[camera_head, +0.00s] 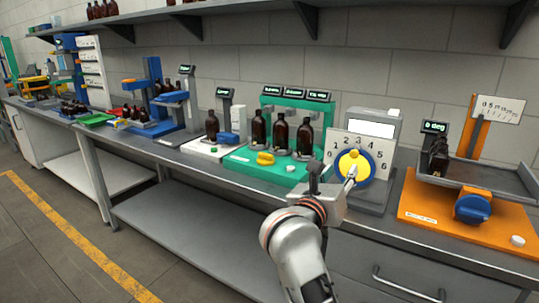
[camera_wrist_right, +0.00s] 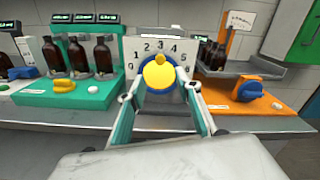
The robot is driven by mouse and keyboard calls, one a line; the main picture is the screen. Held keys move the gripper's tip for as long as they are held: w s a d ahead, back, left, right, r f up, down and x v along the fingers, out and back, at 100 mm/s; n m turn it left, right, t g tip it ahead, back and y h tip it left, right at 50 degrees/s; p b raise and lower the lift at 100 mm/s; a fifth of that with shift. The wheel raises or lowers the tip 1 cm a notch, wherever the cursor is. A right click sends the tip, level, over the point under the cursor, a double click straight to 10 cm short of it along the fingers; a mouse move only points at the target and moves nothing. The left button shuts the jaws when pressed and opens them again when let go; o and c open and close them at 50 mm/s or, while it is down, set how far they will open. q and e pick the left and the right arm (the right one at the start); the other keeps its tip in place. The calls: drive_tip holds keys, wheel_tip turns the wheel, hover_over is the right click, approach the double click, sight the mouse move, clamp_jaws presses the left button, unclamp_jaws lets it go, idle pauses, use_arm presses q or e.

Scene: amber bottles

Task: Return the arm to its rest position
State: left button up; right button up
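My right gripper (camera_head: 348,184) is in front of the dial station at the bench's front edge in the head view. In the right wrist view its two fingers are spread apart with nothing between them, so the gripper (camera_wrist_right: 160,93) is open. Beyond the fingertips is a yellow knob with a blue ring (camera_wrist_right: 159,73), set on a white numbered panel (camera_head: 379,146). The knob (camera_head: 353,165) also shows in the head view, close to one fingertip. I cannot tell whether they touch. My left arm and gripper are not in view.
A green stand (camera_head: 247,160) with amber bottles (camera_head: 281,133) is left of the dial. An orange base (camera_head: 420,211) with a blue knob (camera_head: 473,207) and a grey tray (camera_head: 497,189) is to the right. A shelf (camera_head: 240,6) runs above. The floor (camera_head: 45,240) in front is clear.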

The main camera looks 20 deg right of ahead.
drive_tip(key=shift+d, duration=0.1)
drive_tip(key=s+a+n+t+h+p, duration=0.1)
drive_tip(key=s+a+n+t+h, duration=0.2)
drive_tip(key=n+t, duration=0.8)
drive_tip(key=s+a+f+n+g+y+p, duration=0.1)
drive_tip(key=s+a+f+n+y, duration=0.1)
drive_tip(key=a+f+n+y, duration=0.65)
drive_tip(key=s+a+f+n+y, duration=0.2)
drive_tip(key=a+f+n+y, duration=0.2)
drive_tip(key=f+n+y, duration=0.95)
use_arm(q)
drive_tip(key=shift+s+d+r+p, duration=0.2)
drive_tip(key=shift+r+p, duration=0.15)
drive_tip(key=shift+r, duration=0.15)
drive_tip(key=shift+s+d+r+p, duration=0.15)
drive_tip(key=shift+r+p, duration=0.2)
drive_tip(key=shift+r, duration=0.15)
use_arm(e)
drive_tip(key=s+f+n+g+h, duration=0.1)
drive_tip(key=s+f+n+g, duration=0.4)
drive_tip(key=f, duration=0.7)
drive_tip(key=s+f+n+g+h, duration=0.1)
drive_tip(key=s+f+n+g, duration=0.5)
drive_tip(key=s+f+n, duration=0.3)
drive_tip(key=s+f, duration=0.3)
drive_tip(key=s, duration=0.1)
drive_tip(key=shift+d+h, duration=0.3)
drive_tip(key=shift+d, duration=0.1)
